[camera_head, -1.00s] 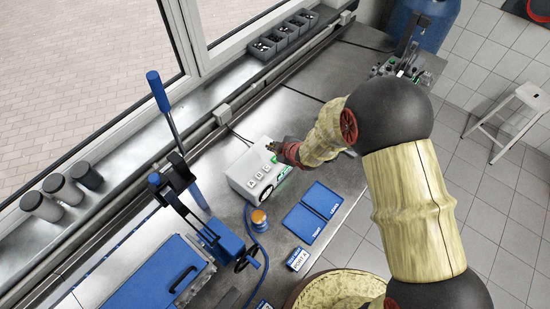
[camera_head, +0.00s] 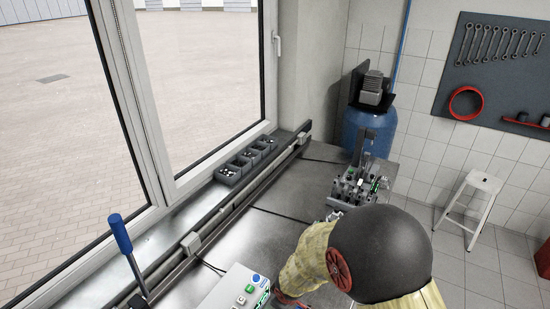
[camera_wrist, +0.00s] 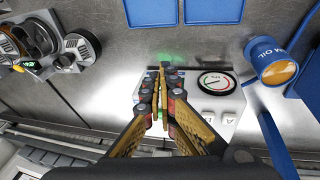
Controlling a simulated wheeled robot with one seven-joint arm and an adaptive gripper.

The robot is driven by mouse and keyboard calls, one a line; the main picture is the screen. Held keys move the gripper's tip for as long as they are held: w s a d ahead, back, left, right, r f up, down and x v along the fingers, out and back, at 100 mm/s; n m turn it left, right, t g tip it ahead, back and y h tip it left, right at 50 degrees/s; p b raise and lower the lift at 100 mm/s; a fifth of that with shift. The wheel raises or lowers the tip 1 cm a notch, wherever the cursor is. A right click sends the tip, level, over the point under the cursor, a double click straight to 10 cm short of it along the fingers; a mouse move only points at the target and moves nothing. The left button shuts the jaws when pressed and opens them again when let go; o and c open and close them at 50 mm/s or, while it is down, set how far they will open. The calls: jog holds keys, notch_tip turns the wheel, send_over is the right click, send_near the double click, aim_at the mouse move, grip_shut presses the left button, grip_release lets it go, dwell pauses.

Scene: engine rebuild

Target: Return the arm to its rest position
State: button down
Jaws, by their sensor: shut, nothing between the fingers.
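My arm (camera_head: 375,250) stands at the lower right of the head view, in front of the bench. My gripper (camera_wrist: 163,78) shows in the wrist view with its fingers together and nothing between them. It is over the white control box (camera_wrist: 222,108), which has a round gauge. I cannot tell the exact gap between the fingertips and the box. In the head view the gripper is mostly cut off by the lower edge.
A blue oil can (camera_wrist: 268,62) and blue trays (camera_wrist: 212,12) lie near the gripper. A metal fixture (camera_head: 352,188) stands at the bench's far end. A blue lever (camera_head: 122,235) rises at left by the window. A stool (camera_head: 478,184) stands at right.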

jog(key=s+d+r+m+t+b, duration=0.1)
jog(key=s+d+r+m+b, duration=0.4)
jog(key=s+d+b, duration=0.3)
jog(key=s+d+r+m+t+b, duration=0.1)
jog(key=s+d+r+m+b, duration=0.4)
jog(key=s+d+b, duration=0.4)
jog(key=s+m+b, duration=0.1)
jog(key=s+b, duration=0.2)
jog(key=b, duration=0.4)
jog(key=shift+s+r+h+b, duration=0.15)
jog(key=shift+r+h+b, duration=0.15)
jog(key=shift+h+b, duration=0.1)
jog(key=shift+a, duration=0.1)
dwell(0.5)
